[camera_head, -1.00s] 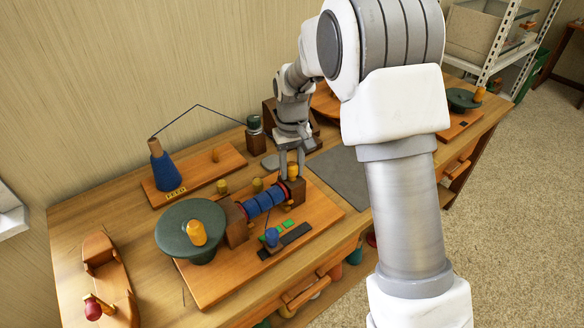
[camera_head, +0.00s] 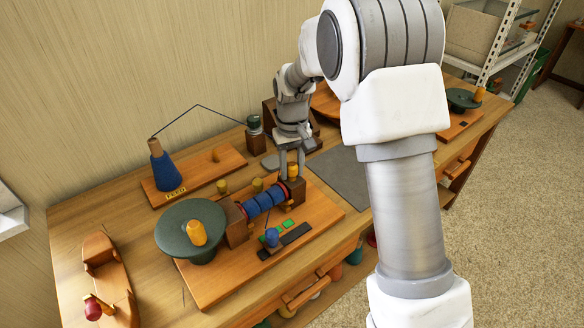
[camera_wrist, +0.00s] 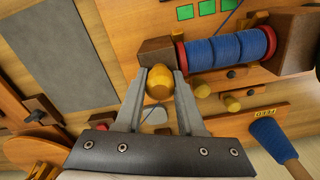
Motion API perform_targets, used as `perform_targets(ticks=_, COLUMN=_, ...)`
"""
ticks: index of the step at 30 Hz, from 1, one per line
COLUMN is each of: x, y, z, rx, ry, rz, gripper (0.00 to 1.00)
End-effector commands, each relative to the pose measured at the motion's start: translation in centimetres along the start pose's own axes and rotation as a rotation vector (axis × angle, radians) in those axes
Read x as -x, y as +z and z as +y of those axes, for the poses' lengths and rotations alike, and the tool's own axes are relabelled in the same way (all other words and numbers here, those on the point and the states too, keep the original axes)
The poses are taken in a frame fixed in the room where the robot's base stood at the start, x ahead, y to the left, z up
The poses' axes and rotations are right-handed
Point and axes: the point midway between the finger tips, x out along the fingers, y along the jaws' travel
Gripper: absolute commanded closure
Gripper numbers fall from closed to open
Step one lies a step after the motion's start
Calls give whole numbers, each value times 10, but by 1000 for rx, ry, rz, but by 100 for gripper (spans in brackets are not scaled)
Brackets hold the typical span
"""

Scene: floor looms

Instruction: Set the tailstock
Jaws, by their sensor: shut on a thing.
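The tailstock is a brown wooden block (camera_head: 293,190) at the right end of a spool wound with blue thread (camera_head: 262,202). It also shows in the wrist view (camera_wrist: 154,54), close to the spool's end; I cannot tell whether they touch. A yellow knob (camera_head: 293,171) belongs to the tailstock. My gripper (camera_head: 291,170) reaches down from above and is shut on this knob. In the wrist view the knob (camera_wrist: 159,84) sits between the two grey fingertips (camera_wrist: 160,78). A brown block (camera_head: 237,224) stands at the spool's other end.
A dark green wheel (camera_head: 190,226) with a yellow handle is left of the spool. Yellow pegs (camera_head: 257,185) stand behind it. A black strip (camera_head: 285,241) with green squares lies in front. A blue cone (camera_head: 165,170) stands at the back. A grey mat (camera_head: 345,179) is bare.

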Motion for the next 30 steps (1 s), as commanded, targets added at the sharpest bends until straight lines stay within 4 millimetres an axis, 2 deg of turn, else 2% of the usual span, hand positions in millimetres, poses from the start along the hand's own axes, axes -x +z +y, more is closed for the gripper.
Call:
perform_targets(ticks=11, x=1, y=-1, z=1, rx=-1, ry=0, rz=1, gripper=100)
perform_targets(ticks=20, x=2, y=-12, z=37, rx=-4, ry=1, rz=2, gripper=100)
perform_targets(ticks=28, x=1, y=-13, z=41, rx=-3, ry=4, rz=6, gripper=100)
perform_targets(ticks=29, x=1, y=-14, z=41, rx=-3, ry=4, rz=6, gripper=57)
perform_targets(ticks=30, x=1, y=-13, z=41, rx=-3, ry=4, rz=6, gripper=49)
